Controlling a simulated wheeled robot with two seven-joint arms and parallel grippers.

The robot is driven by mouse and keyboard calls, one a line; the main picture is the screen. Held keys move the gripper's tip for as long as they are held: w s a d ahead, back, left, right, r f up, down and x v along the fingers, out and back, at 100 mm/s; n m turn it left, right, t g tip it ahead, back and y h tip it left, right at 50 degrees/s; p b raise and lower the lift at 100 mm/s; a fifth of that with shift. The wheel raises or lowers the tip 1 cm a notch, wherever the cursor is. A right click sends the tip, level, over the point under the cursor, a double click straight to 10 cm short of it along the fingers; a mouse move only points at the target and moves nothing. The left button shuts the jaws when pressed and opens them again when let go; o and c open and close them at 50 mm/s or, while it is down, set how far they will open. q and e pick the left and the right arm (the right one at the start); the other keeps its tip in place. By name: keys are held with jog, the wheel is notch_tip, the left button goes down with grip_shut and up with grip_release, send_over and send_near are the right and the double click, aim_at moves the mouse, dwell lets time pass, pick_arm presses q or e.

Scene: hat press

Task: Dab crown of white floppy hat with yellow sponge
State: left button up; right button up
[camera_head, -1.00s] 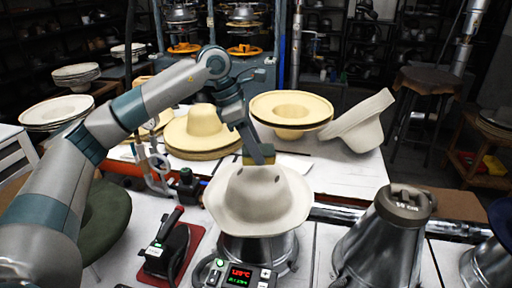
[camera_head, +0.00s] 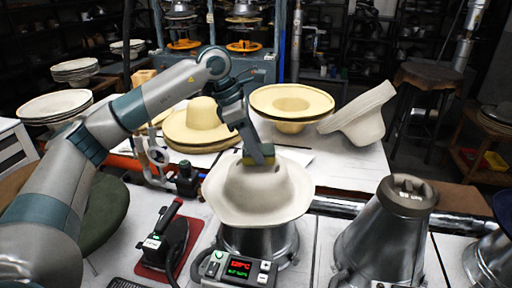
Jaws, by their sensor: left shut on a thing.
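The white floppy hat (camera_head: 258,196) sits brim-down over a metal steamer cone (camera_head: 258,243) in the middle of the head view. My left gripper (camera_head: 262,158) comes in from the upper left and points down over the hat's crown. It is shut on the yellow sponge (camera_head: 246,159), of which only a part shows beside the fingers. The sponge is at the top of the crown and appears to touch it; the exact contact is hidden. My right gripper is not in the view.
A control box with a red display (camera_head: 239,268) stands before the steamer. An iron (camera_head: 168,243) rests on a red pad at left. Straw hats (camera_head: 203,126) and another white hat (camera_head: 362,118) lie behind. A second metal cone (camera_head: 382,240) stands at right.

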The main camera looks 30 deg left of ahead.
pick_arm(q)
jog(key=shift+f+b, duration=0.45)
jog(key=shift+f, duration=0.05)
dwell(0.9)
jog(key=shift+s+f, duration=0.1)
jog(key=shift+f, duration=0.1)
dwell(1.8)
jog(key=shift+r, duration=0.1)
jog(key=shift+r, duration=0.75)
jog(key=shift+r+p, duration=1.7)
jog(key=shift+r, duration=1.1)
